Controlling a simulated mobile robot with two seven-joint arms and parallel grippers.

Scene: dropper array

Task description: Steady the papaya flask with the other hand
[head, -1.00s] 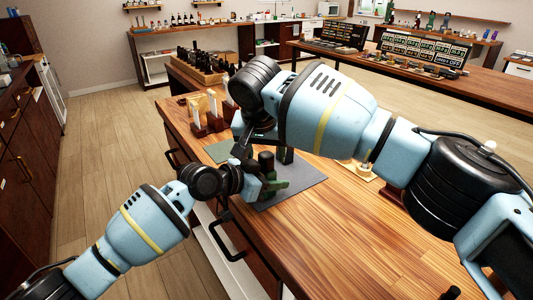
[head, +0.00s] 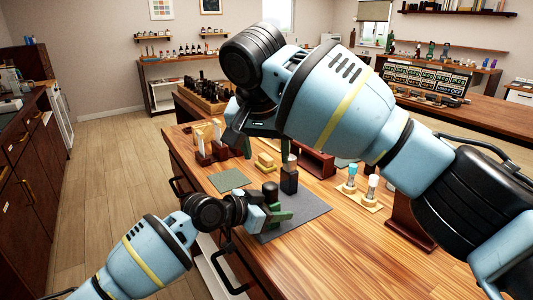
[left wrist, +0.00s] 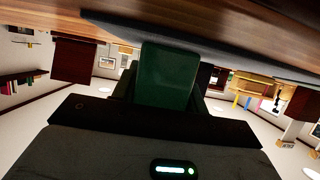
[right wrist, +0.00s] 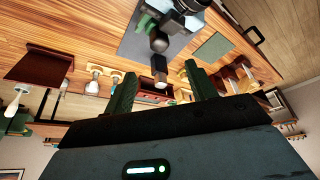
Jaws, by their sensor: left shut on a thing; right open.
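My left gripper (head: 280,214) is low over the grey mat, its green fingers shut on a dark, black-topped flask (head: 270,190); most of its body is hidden. In the left wrist view a dark green block (left wrist: 165,75) fills the jaws; I cannot tell finger from flask there. A second dark, square bottle with a greyish top (head: 289,180) stands upright on the mat just behind. No label or colour shows which is the papaya flask. My right gripper (right wrist: 162,92) is open and empty, raised above the bench, its fingers apart from both bottles.
The grey mat (head: 305,210) has free room at its right. A green mat (head: 229,180), yellow blocks (head: 265,161) and wooden stands (head: 204,150) are to its left and behind. Two small vials (head: 351,175) in a wooden base stand to the right. The front of the bench is clear.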

